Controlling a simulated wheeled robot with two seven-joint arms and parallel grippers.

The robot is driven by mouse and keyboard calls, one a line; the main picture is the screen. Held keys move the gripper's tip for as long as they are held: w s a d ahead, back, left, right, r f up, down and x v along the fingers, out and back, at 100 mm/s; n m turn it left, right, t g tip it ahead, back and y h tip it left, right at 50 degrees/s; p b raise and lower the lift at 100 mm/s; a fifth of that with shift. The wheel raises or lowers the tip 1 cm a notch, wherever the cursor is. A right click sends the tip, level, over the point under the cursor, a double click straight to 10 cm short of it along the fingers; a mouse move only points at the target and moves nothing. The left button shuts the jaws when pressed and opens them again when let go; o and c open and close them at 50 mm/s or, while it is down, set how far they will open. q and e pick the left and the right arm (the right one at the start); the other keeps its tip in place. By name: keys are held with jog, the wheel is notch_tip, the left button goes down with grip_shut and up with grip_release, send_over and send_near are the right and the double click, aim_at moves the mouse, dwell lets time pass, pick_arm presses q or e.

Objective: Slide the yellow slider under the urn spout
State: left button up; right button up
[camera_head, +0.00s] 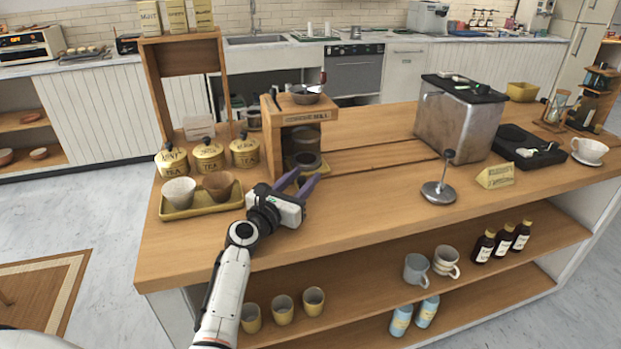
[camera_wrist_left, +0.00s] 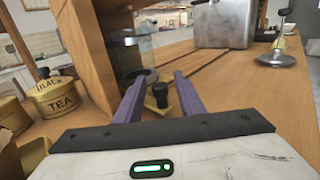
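A small yellow block with a black knob, which I take for the yellow slider, shows in the left wrist view (camera_wrist_left: 161,93) on the counter. It sits between my left gripper's two purple fingers. I cannot tell whether they touch it. My left gripper (camera_head: 306,177) is open, low in front of the wooden stand; it also fills the lower left wrist view (camera_wrist_left: 160,82). I cannot make out the slider in the head view. The grey metal urn (camera_head: 455,123) stands farther right on the counter; I cannot make out its spout. My right gripper is not in view.
The wooden stand (camera_head: 318,118) is close beyond my left gripper. A tray (camera_head: 205,207) with two cups and several yellow tea tins (camera_head: 208,155) stand to the left. A long groove (camera_head: 385,165) runs along the counter. A metal tamper (camera_head: 440,190) stands front right.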

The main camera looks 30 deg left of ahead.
pick_arm(q)
jog(key=shift+s+r, duration=0.1)
jog(key=shift+s, duration=0.05)
grip_shut()
jog(key=shift+d, duration=0.1)
